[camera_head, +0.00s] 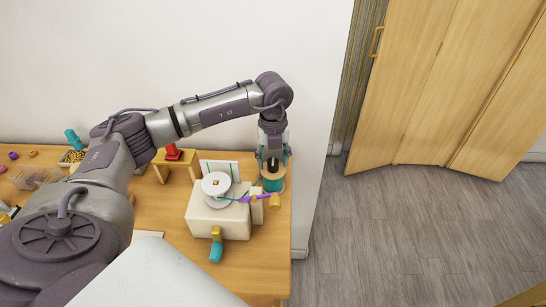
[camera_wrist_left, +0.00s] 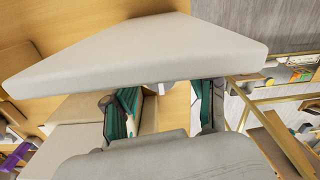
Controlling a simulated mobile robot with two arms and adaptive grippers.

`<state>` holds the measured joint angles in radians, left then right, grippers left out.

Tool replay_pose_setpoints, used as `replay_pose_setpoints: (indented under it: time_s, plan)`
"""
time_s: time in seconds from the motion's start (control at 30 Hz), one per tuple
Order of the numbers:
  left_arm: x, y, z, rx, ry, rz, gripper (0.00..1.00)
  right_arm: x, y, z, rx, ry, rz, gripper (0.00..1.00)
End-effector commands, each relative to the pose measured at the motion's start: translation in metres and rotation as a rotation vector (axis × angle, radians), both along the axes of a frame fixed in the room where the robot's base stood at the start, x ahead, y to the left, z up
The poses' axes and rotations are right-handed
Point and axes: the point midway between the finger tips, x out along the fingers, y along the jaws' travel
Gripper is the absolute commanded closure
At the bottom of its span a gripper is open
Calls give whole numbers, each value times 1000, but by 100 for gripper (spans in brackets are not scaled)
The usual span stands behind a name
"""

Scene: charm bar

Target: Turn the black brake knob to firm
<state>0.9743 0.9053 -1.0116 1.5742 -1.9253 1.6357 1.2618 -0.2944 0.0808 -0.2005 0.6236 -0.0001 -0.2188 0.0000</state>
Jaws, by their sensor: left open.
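A cream machine box (camera_head: 218,222) with a pale disc on top stands near the table's right end. A teal spool (camera_head: 273,185) with a pale rim stands at its back right. My left gripper (camera_head: 272,166) points down just above the spool, with a small dark part between its fingers. This may be the black brake knob, but I cannot tell it from the fingers. In the left wrist view, the two green-padded fingers (camera_wrist_left: 163,112) are apart, with a cream block (camera_wrist_left: 148,115) behind them. The gripper is open. My right gripper is not in view.
A purple strip (camera_head: 255,198) and yellow parts (camera_head: 275,201) are beside the spool. A teal-handled crank (camera_head: 216,250) sticks out in front. A red-topped wooden stand (camera_head: 174,155) is behind left. The table ends close to the spool's right, with floor beyond.

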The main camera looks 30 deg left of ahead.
Motion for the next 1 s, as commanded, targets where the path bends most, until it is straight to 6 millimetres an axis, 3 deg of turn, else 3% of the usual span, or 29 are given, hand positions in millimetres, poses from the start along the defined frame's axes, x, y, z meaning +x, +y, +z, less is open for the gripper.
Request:
replay_pose_setpoints:
  time_s: [0.17, 0.5, 1.0]
  plan:
    - [0, 0, 0, 0, 0, 0, 42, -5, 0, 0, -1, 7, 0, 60]
    - [0, 0, 0, 1, 1, 0, 99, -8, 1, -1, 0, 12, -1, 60]
    - [0, 1, -2, 2, -1, -125, 100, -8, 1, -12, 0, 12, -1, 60]
